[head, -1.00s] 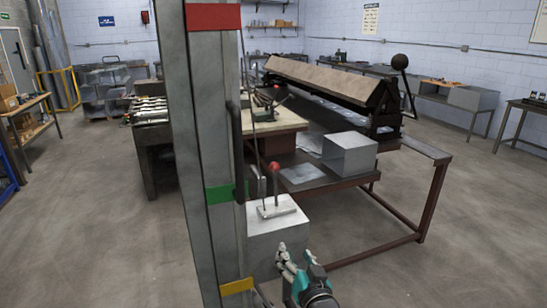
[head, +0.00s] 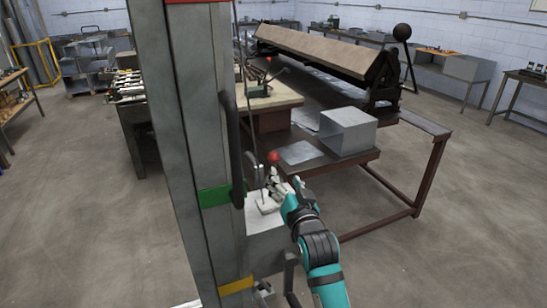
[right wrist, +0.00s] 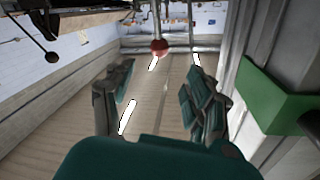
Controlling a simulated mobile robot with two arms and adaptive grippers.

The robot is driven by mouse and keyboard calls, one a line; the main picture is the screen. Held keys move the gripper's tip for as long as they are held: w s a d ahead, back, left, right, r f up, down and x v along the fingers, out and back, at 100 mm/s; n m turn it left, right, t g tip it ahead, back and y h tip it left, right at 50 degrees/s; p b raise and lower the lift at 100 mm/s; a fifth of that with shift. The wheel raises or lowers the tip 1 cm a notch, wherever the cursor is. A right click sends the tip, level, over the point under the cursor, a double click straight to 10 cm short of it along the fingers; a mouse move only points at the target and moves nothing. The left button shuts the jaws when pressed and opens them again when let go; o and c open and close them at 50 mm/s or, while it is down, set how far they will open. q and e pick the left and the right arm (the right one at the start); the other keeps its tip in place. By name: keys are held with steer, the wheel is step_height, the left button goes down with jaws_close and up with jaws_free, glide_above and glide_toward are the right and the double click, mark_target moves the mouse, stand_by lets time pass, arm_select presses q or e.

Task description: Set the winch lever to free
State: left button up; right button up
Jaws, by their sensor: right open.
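The winch lever is a thin rod with a red ball knob (head: 273,157), standing up from a pale base plate (head: 268,207) on a grey box beside the metal column. My right gripper (head: 274,183) is open, in front of the lever just below the knob, and hides most of the rod. In the right wrist view the red knob (right wrist: 160,47) appears beyond the gap between the open fingers (right wrist: 160,95), with nothing held. Whether a finger touches the rod cannot be told. My left gripper is not in view.
The tall grey column (head: 185,130) stands close on the left, with a green band (head: 213,196) and a yellow band (head: 236,286). A dark bench (head: 360,163) with a metal box (head: 347,131) stands behind the lever. The floor at right is clear.

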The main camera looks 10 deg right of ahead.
mark_target(275, 162)
steer(key=w, duration=0.7)
steer(key=shift+a+f, duration=0.1)
steer(key=shift+f, duration=0.1)
steer(key=w+b, duration=0.1)
steer(key=w, duration=0.1)
steer(key=w+b, duration=0.1)
steer(key=w, duration=0.1)
steer(key=shift+f+b, duration=0.2)
steer(key=shift+b, duration=0.2)
steer(key=shift+w+r, duration=0.1)
steer(key=shift+w, duration=0.45)
steer(key=shift+w+a, duration=0.1)
steer(key=shift+w, duration=0.05)
steer(key=shift+r, duration=0.1)
steer(key=c, duration=0.5)
jaws_close()
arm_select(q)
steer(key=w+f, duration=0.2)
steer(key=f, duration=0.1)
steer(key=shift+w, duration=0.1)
